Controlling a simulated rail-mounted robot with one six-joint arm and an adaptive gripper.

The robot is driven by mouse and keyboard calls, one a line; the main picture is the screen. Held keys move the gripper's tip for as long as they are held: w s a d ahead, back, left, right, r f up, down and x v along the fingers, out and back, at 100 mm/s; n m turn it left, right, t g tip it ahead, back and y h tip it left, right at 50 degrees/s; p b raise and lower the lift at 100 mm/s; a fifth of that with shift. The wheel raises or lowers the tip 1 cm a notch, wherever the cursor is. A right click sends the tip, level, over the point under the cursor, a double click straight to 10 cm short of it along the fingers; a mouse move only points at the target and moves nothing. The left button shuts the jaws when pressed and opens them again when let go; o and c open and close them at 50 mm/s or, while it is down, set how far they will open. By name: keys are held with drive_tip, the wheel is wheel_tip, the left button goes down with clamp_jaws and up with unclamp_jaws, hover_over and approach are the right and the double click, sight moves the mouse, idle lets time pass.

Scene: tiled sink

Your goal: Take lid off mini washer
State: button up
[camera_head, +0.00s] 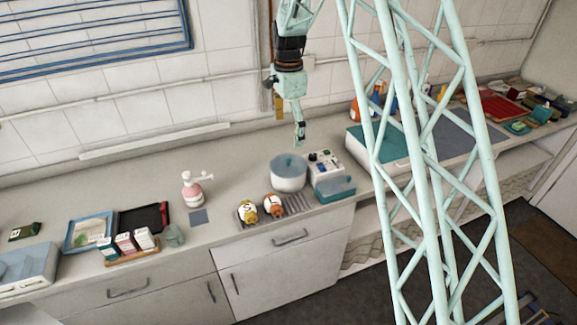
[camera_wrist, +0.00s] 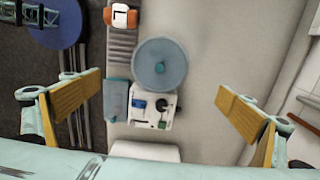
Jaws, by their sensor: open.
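The mini washer (camera_head: 289,182) is a white round tub beside a white control box with knobs (camera_head: 324,166). A translucent blue lid (camera_head: 289,160) sits on top of the tub. In the wrist view the round lid (camera_wrist: 145,57) shows from above with a small knob (camera_wrist: 160,67) at its middle. My gripper (camera_head: 299,142) hangs above and slightly right of the lid, pointing down, apart from it. In the wrist view its two yellow-padded fingers (camera_wrist: 160,88) are wide apart with nothing between them.
A small teal container (camera_head: 335,188) stands in front of the control box. Two small figures (camera_head: 261,209) sit on a grey rack to the front left. A pink pump bottle (camera_head: 193,190) stands further left. A teal-topped white box (camera_head: 378,146) is to the right. The wall is close behind.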

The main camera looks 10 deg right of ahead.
hover_over(288, 159)
drive_tip(key=shift+d+f, duration=0.1)
drive_tip(key=shift+f, duration=3.9)
drive_tip(key=shift+f+p, duration=0.15)
drive_tip(key=shift+p, duration=0.15)
drive_tip(key=shift+f+p, duration=0.4)
drive_tip(key=shift+f, duration=2.05)
drive_tip(key=shift+c, duration=0.4)
drive_tip(key=shift+s, duration=0.1)
drive_tip(key=c, duration=2.6)
drive_tip(key=shift+f, duration=0.1)
drive_tip(key=c, duration=0.8)
drive_tip(key=shift+o, duration=0.2)
